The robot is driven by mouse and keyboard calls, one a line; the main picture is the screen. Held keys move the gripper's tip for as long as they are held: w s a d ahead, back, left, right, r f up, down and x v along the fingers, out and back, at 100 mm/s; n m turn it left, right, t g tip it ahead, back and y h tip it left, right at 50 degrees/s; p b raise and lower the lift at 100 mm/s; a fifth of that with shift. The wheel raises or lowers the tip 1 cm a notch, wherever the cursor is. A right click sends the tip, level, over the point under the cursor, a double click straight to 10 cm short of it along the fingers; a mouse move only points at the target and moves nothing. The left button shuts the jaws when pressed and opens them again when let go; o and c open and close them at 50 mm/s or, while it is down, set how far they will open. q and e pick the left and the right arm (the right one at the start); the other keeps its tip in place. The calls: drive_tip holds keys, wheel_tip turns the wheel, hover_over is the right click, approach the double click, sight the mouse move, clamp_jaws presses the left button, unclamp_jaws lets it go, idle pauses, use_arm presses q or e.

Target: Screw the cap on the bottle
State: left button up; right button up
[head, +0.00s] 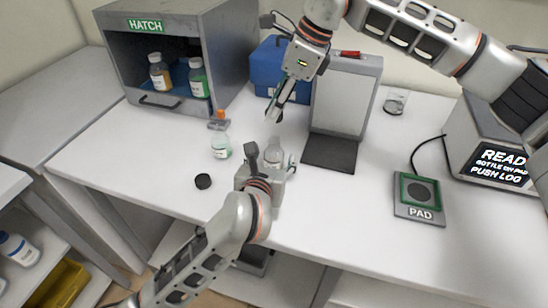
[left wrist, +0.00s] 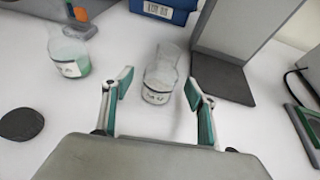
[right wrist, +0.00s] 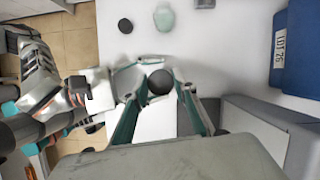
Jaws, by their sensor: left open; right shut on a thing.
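A clear bottle with a white label (head: 273,154) stands upright on the white table, with no cap on it. It also shows in the left wrist view (left wrist: 160,82), between and beyond the spread fingers of my left gripper (left wrist: 158,90), which is open. In the head view my left gripper (head: 266,168) is low at the bottle's near side. My right gripper (right wrist: 158,88) is shut on a dark round cap (right wrist: 160,82). In the head view this right gripper (head: 276,112) hangs above and behind the bottle, with the cap apart from the neck.
A bottle with pale green liquid (head: 221,149) and a loose black cap (head: 203,181) are left of the bottle. A grey stand with a dark base (head: 330,153) is close on its right. The pad (head: 420,200), hatch cabinet (head: 130,75) and blue box (head: 265,62) are farther off.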

use_arm(q)
drive_tip(key=shift+x, duration=1.1)
drive_tip(key=shift+c, duration=0.5)
clamp_jaws()
use_arm(e)
hover_over(272, 140)
drive_tip(key=shift+s+d+f, duration=0.1)
drive_tip(key=shift+d+f, duration=0.1)
drive_tip(key=shift+f, duration=1.05)
drive_tip(key=shift+d+f, duration=0.2)
drive_tip(key=shift+f, duration=1.05)
drive_tip(key=shift+f, duration=0.1)
drive_tip(key=shift+f, duration=0.8)
drive_tip(key=shift+f, duration=0.55)
